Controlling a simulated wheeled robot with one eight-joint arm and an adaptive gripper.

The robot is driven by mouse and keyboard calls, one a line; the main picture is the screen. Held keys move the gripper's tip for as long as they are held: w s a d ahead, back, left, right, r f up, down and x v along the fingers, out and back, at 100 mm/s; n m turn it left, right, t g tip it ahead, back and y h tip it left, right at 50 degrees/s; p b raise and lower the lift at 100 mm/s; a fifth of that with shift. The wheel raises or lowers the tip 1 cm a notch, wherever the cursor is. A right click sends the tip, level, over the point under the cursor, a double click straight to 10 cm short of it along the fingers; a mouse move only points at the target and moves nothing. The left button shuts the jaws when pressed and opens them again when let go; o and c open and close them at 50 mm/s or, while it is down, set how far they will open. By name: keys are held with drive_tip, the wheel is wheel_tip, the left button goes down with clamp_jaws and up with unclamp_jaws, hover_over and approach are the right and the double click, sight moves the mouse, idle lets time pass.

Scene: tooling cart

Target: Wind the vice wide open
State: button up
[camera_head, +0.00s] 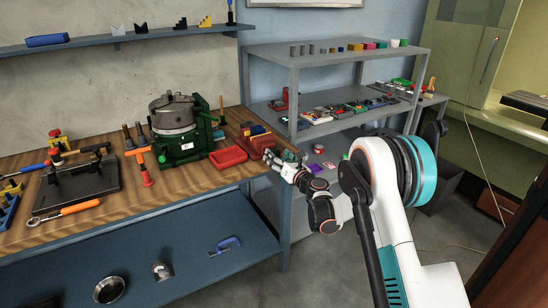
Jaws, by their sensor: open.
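A small red vice-like body (263,143) sits at the right end of the wooden workbench, just right of the red tray. Its jaws and handle are too small and too covered to make out, so I cannot tell how far open it is. My gripper (277,157) is at the bench's right front corner, close against the right front side of this red body. It is open, with its dark fingers pointing left. I cannot tell whether the fingers touch the red body or surround its handle.
A green rotary table with a grey chuck (173,112) stands left of the red tray (228,157). A dark plate with clamps (76,186) lies further left. A grey shelf rack (335,59) rises behind my arm. The lower blue shelf (185,255) holds a blue clamp.

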drive_tip(key=shift+b+x, duration=0.35)
drive_tip(key=shift+x, duration=1.3)
drive_tip(key=c, duration=1.1)
drive_tip(key=shift+n, duration=0.3)
drive_tip(key=n, duration=0.4)
drive_tip(key=shift+a+n, duration=0.15)
drive_tip(key=shift+n, duration=0.15)
drive_tip(key=shift+s+a+n, duration=0.1)
drive_tip(key=shift+n, duration=1.9)
